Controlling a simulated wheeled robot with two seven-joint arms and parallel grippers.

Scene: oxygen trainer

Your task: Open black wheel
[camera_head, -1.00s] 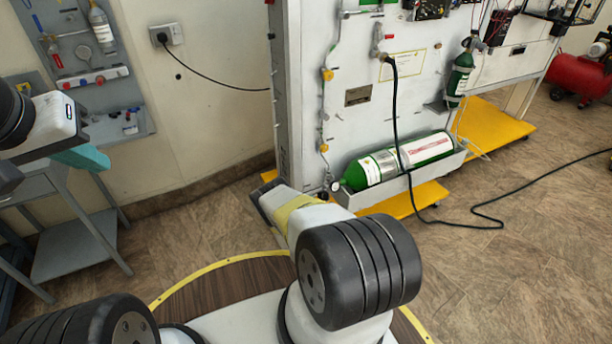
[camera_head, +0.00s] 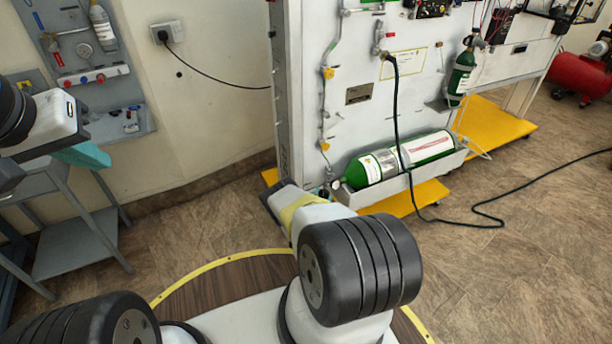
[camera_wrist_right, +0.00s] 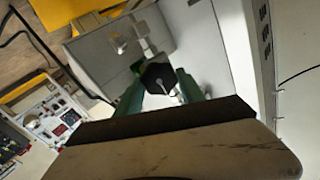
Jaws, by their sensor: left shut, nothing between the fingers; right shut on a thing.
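The black wheel (camera_wrist_right: 157,77) is a dark, many-sided knob in the right wrist view. It lies between the green fingers of my right gripper (camera_wrist_right: 158,86), which is shut on it. In the head view my right arm's end, with a yellow band (camera_head: 300,207), reaches to the lower left end of the white panel, by the neck of a green cylinder (camera_head: 400,160). Its fingers and the wheel are hidden or too small to tell there. My left gripper (camera_head: 88,157), with teal fingers, is shut and empty at the left, in front of a grey stand.
The cylinder lies in a white tray (camera_head: 390,192) on the panel (camera_head: 350,120). A black hose (camera_head: 396,120) hangs down and runs over the floor. A grey trolley (camera_head: 80,243) stands at the left. The floor between trolley and panel is clear.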

